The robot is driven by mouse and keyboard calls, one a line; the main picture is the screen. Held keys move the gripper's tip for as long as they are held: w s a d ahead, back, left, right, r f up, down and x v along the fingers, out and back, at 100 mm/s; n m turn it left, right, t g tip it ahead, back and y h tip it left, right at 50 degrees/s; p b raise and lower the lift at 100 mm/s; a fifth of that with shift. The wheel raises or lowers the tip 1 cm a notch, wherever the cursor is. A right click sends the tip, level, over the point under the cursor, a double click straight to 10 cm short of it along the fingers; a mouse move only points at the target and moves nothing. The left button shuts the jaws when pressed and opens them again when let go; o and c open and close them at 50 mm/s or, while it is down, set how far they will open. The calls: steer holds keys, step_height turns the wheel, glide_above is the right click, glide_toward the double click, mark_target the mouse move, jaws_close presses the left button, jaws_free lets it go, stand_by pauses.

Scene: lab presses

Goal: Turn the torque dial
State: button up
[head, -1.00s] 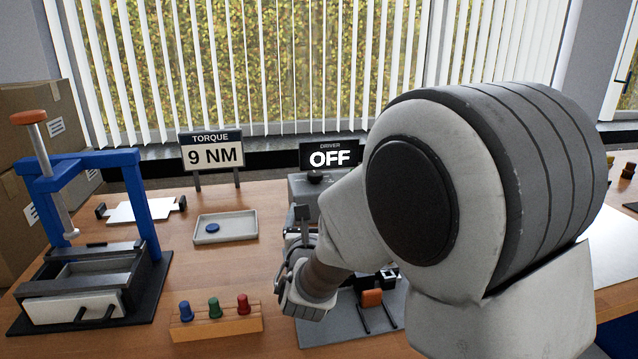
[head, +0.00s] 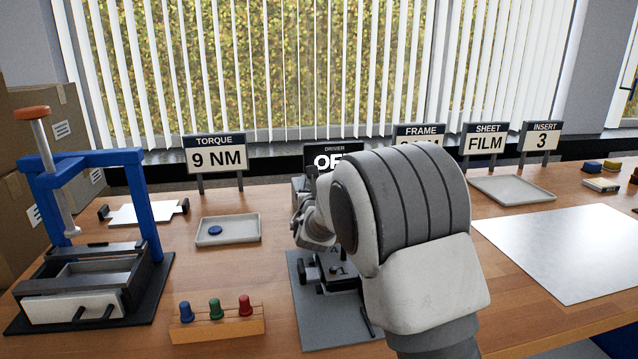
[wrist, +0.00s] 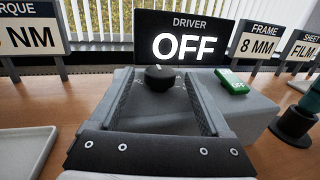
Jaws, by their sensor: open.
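The torque dial (wrist: 159,77) is a round black knob with a pale pointer mark, on top of the grey driver box (wrist: 247,112). In the wrist view my gripper (wrist: 160,76) is open, its two dark ribbed fingers to the left and right of the dial. I see no finger touching the dial, and cannot tell how deep they reach. The driver sign (wrist: 182,42) behind reads OFF. The torque sign (head: 216,154) reads 9 NM. In the head view my arm hides the dial and most of the driver box.
A green button (wrist: 231,81) is on the box, right of the fingers. A grey tray (head: 228,230) with a blue disc lies left of my arm. A blue-framed press (head: 90,170) stands far left, a peg rack (head: 217,327) in front. A small fixture (head: 335,272) is below my arm.

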steer(key=shift+w, duration=0.65)
steer(key=shift+c, duration=0.2)
jaws_close()
